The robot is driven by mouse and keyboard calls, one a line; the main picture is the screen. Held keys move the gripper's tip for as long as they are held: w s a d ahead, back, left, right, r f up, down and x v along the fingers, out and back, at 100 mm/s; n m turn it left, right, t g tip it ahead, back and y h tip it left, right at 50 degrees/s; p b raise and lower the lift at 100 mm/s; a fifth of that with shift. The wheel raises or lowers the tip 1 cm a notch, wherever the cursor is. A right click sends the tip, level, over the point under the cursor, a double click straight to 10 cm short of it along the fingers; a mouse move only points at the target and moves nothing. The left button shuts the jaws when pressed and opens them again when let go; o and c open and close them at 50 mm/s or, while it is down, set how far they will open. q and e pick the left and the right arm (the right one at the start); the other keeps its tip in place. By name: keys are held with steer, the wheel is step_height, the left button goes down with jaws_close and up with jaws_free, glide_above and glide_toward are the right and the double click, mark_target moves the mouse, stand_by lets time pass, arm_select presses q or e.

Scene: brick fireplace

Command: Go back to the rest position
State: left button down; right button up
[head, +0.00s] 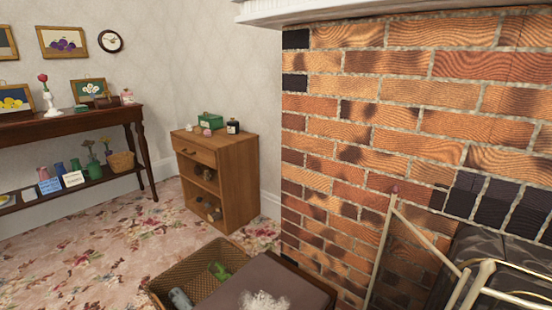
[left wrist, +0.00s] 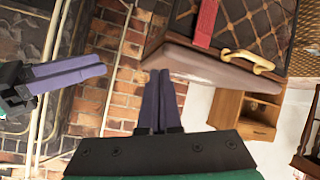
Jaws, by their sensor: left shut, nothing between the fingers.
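My left gripper (left wrist: 158,72) shows at the bottom middle of the left wrist view, its two purple fingers side by side, shut and empty. My right gripper (left wrist: 105,66) comes in from the left edge of that view. Its purple fingers lie together with nothing seen between them. Neither gripper shows in the head view.
A wicker basket (head: 158,287) and a brown-topped piece (head: 300,290) stand close at the bottom. The brick fireplace (head: 400,120) fills the right, with a brass rail (head: 382,245) before it. A wooden cabinet (head: 238,180) and side table (head: 130,115) stand behind. Carpet (head: 110,240) at left is clear.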

arm_select(q)
steer(key=s+a+r+g+y+p, duration=0.1)
steer(key=s+a+g+y+p, duration=0.2)
steer(key=s+a+p, duration=0.6)
steer(key=s+a+r+g+y+p, duration=0.2)
steer(key=s+a+g+p, duration=0.4)
steer(key=p, duration=1.7)
steer(key=s+a+y, duration=0.1)
steer(key=s+a, duration=0.3)
steer(key=s, duration=0.2)
steer(key=shift+s+r, duration=0.15)
steer(key=shift+r, duration=0.1)
arm_select(e)
steer(key=s+d+r+g+h, duration=0.2)
steer(key=s+d+g+h, duration=0.1)
steer(key=s+d, duration=0.6)
steer(key=s+d+r+g+h, duration=0.1)
steer(key=s+d+g+h, duration=0.2)
steer(key=s+d+g, duration=0.3)
steer(key=s+d, duration=0.4)
steer(key=s, duration=0.2)
steer(key=shift+s+r, duration=0.15)
steer(key=shift+r, duration=0.2)
steer(key=shift+s, duration=0.15)
